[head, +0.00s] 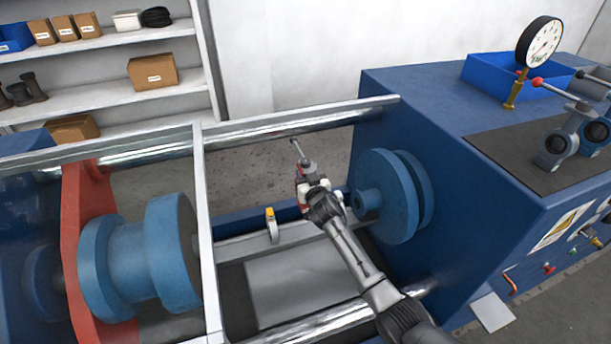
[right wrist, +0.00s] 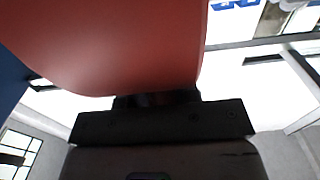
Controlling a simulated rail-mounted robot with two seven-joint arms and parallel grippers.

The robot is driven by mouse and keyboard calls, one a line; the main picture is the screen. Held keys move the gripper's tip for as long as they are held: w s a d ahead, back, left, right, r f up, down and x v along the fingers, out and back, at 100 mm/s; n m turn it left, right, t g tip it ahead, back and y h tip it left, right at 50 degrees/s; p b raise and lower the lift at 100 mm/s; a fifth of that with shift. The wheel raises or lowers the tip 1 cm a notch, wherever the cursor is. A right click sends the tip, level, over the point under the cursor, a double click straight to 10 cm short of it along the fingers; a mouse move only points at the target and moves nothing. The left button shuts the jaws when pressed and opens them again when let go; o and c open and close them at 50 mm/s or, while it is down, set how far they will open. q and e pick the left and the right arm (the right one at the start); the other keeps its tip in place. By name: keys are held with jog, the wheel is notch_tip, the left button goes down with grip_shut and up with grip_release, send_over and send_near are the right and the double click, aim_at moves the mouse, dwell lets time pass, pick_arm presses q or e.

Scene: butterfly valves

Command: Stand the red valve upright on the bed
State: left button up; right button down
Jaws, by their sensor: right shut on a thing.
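My right gripper (head: 318,200) is over the machine between the rails, shut on the red valve (head: 304,172). Only small red parts and a grey stem show beyond the gripper, the stem pointing up and away in the head view. In the right wrist view, the red valve (right wrist: 120,45) fills the upper left as a large smooth red surface against my dark gripper (right wrist: 157,100). The bed shows as a grey plate (head: 300,285) lower down between the rails. I cannot tell the gap between valve and bed. My left gripper is not in view.
A blue flanged disc (head: 385,195) stands right of my gripper, and a blue spool (head: 140,255) stands left. A yellow-tipped lever (head: 271,222) rises near the bed. Grey-blue valves (head: 557,145) sit on a dark mat (head: 490,140) at right, near a gauge (head: 541,42).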

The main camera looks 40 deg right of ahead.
jog(key=shift+f+b, duration=3.1)
jog(key=shift+f, duration=0.4)
jog(key=shift+f+b, duration=0.7)
jog(key=shift+f, duration=0.25)
jog(key=shift+f+b, duration=0.2)
jog(key=shift+b, duration=0.1)
jog(key=shift+f+b, duration=0.45)
jog(key=shift+f, duration=0.15)
jog(key=shift+w, duration=0.1)
